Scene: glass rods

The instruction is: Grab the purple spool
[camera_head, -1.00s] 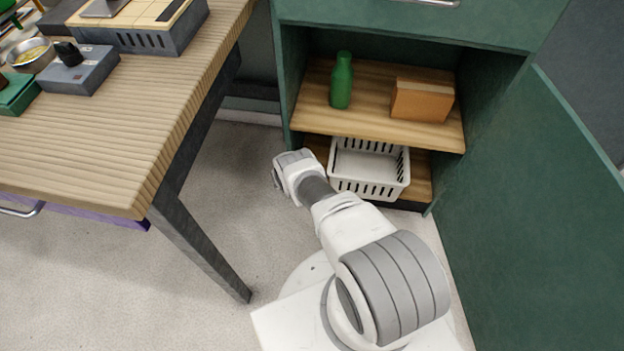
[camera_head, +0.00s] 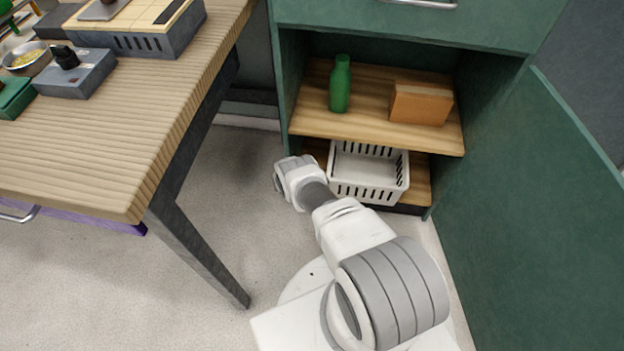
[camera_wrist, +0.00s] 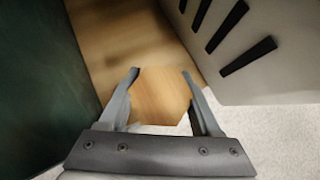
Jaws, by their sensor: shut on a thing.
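In the wrist view my gripper (camera_wrist: 162,72) has its two fingers on either side of a light wooden-coloured piece (camera_wrist: 162,98), and it is shut on it. The piece shows a flat face with angled edges. No purple shows on it, so I cannot tell from its colour whether it is the purple spool. No purple spool can be made out in the head view. There my wrist is low, left of the white basket, and hides the fingers.
The white slotted basket (camera_head: 345,187) stands on the cabinet's lower shelf; its wall is close right of my fingers. A green bottle (camera_head: 340,88) and brown box (camera_head: 420,104) stand on the upper shelf. The table (camera_head: 130,130) is left, the open green door (camera_head: 540,190) right.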

